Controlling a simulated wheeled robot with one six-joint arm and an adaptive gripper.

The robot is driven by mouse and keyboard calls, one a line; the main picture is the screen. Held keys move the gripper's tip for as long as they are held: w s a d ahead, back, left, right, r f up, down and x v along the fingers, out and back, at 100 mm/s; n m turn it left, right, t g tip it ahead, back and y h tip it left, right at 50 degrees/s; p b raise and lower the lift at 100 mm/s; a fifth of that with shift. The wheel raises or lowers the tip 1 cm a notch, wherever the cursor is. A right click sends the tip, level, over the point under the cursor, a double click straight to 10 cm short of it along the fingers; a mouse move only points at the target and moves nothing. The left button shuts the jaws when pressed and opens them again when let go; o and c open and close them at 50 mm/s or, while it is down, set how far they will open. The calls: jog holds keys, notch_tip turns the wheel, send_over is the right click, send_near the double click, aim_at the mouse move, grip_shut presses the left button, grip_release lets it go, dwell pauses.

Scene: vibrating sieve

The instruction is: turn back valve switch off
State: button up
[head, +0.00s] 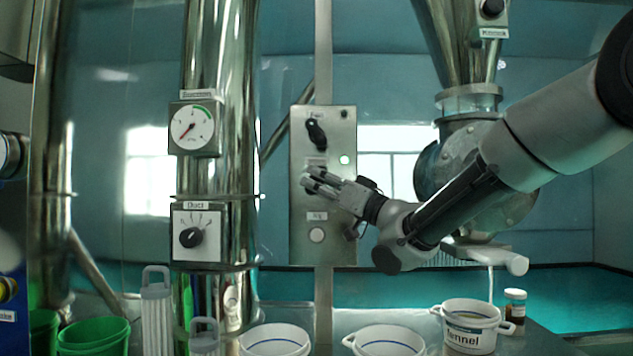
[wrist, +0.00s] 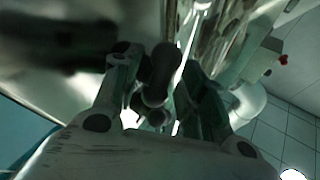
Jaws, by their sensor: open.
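A grey control panel (head: 295,235) stands upright in the middle of the head view. It has a black rotary switch (head: 316,133) near its top, under a small label. My gripper (head: 314,181) is at the panel below that switch, under another label too small to read, and hides what is mounted there. In the wrist view my gripper (wrist: 158,68) is open, with a dark knob (wrist: 161,75) between its fingers. I cannot tell whether the fingers touch it. No label I can read says valve.
A Duct dial (head: 192,237) and a gauge (head: 193,127) are on the pipe at left. Tubs, including a white labelled one (head: 470,330), stand on the bench below.

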jog(key=shift+w+a+r, duration=0.25)
jog(key=shift+w+a, duration=0.2)
jog(key=shift+a, duration=0.05)
grip_shut()
